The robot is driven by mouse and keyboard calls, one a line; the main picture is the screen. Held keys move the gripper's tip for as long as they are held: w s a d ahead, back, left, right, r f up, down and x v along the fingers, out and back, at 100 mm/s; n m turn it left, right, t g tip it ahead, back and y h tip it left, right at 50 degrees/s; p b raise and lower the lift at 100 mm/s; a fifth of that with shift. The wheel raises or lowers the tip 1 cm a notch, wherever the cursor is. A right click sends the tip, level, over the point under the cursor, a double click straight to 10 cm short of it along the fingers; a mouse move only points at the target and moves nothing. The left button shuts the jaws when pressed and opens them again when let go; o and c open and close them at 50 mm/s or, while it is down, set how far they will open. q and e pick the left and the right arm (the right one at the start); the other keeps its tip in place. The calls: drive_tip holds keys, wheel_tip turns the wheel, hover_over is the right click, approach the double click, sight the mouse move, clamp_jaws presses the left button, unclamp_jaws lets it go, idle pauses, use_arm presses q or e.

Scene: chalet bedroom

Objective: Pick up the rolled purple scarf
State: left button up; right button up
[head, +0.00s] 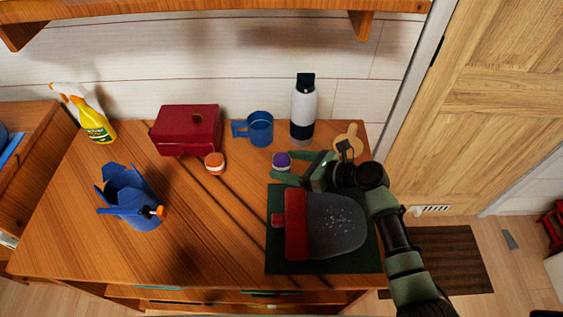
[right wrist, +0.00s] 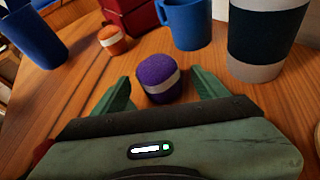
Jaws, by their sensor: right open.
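The rolled purple scarf (head: 281,160) is a small purple roll with a pale band, standing on the wooden dresser top (head: 210,235). It also shows in the right wrist view (right wrist: 158,77), just ahead of and between my fingertips. My right gripper (head: 290,168) is open and comes in from the right, its green fingers pointing at the scarf. In the right wrist view the right gripper (right wrist: 160,95) has one finger on each side of the scarf's near part. I cannot tell whether either finger touches it. My left gripper does not show.
A blue mug (head: 260,129) and a white bottle (head: 304,110) stand behind the scarf. An orange roll (head: 215,163) and a red box (head: 188,130) are left of it. A red-and-grey scoop-like object (head: 325,222) lies on a dark green mat (head: 325,267) in front.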

drive_tip(key=shift+x, duration=0.8)
drive_tip(key=shift+w+a+f, duration=0.1)
drive_tip(key=shift+w+a, duration=0.1)
drive_tip(key=shift+a, duration=0.1)
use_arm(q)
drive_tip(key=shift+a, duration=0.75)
use_arm(e)
drive_tip(key=shift+d, duration=0.1)
drive_tip(key=shift+c, duration=0.3)
drive_tip(key=c, duration=1.4)
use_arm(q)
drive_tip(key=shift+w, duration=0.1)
